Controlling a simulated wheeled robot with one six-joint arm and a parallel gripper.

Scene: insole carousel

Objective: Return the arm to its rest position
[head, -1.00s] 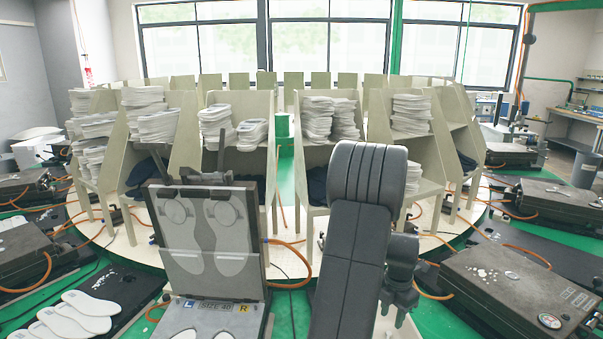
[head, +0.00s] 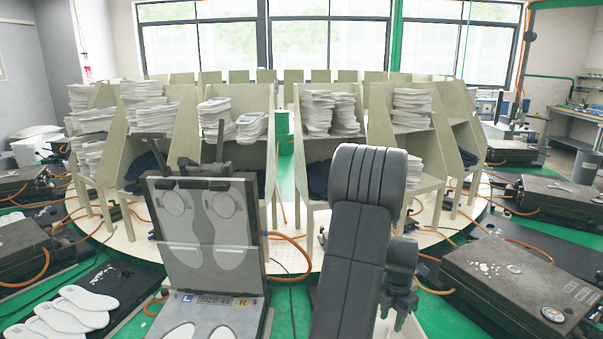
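My arm rises dark grey at the lower middle of the head view, folded upright in front of the carousel. A smaller dark end part, my gripper (head: 404,302), shows just right of the thick link and partly behind it. Its fingers are too small and too covered to tell open from shut. No object is seen held there. The arm stands clear of the open mould (head: 205,230) to its left.
The open mould has a lid with two foot shapes. White insoles lie on a black mat (head: 130,290) at lower left. A closed dark mould (head: 520,280) stands at right. The round carousel (head: 290,262) bears shelves with stacks of white insoles. Orange hoses cross the floor.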

